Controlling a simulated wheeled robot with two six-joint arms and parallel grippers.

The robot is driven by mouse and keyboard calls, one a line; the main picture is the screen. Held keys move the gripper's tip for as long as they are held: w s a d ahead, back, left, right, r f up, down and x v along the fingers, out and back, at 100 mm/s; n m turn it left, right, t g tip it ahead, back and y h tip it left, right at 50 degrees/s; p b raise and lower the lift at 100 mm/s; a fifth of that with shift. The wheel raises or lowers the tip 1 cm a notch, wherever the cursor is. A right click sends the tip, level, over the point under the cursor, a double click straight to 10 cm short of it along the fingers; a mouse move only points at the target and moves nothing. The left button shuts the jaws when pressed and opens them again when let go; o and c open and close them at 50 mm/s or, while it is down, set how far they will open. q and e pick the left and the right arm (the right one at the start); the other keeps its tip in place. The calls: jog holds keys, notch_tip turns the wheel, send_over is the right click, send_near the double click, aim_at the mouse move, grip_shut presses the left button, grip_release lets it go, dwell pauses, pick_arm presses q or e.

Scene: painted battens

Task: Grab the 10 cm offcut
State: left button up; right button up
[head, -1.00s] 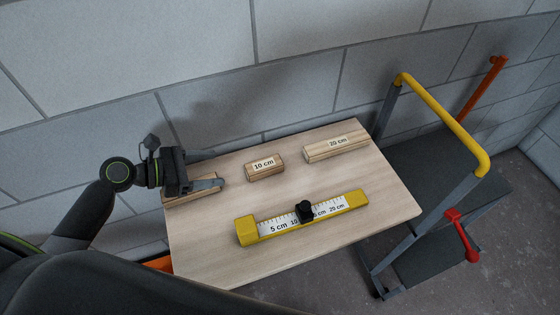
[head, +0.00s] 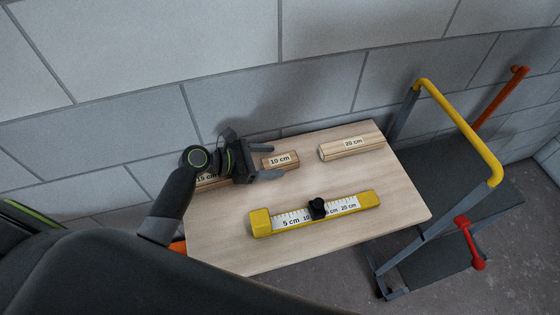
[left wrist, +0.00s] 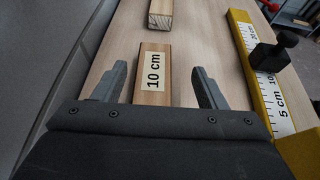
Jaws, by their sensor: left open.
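The 10 cm offcut (head: 281,160) is a short wooden batten with a white label, lying on the light wooden table. In the left wrist view the offcut (left wrist: 153,72) lies lengthwise ahead, its near part between my open fingers. My left gripper (head: 268,161) is open, at the offcut's left end, with its fingers pointing right; it also shows in the left wrist view (left wrist: 162,85). Gaps show between both fingers and the wood. I cannot tell the exact height of the fingers over the table. My right gripper is not in view.
The 20 cm batten (head: 352,147) lies farther right on the table (head: 380,195). The 15 cm batten (head: 207,178) is partly hidden behind my left arm. A yellow gauge (head: 280,222) with a black slider (head: 318,207) lies in front. A cart with a yellow handle (head: 463,127) stands at right.

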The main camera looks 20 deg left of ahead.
aim_at(286, 158)
pick_arm(q)
jog(key=x, duration=0.5)
jog(key=shift+w+a+p, duration=0.2)
jog(key=shift+w+p, duration=0.1)
jog(key=shift+p, duration=0.1)
jog(key=c, duration=1.1)
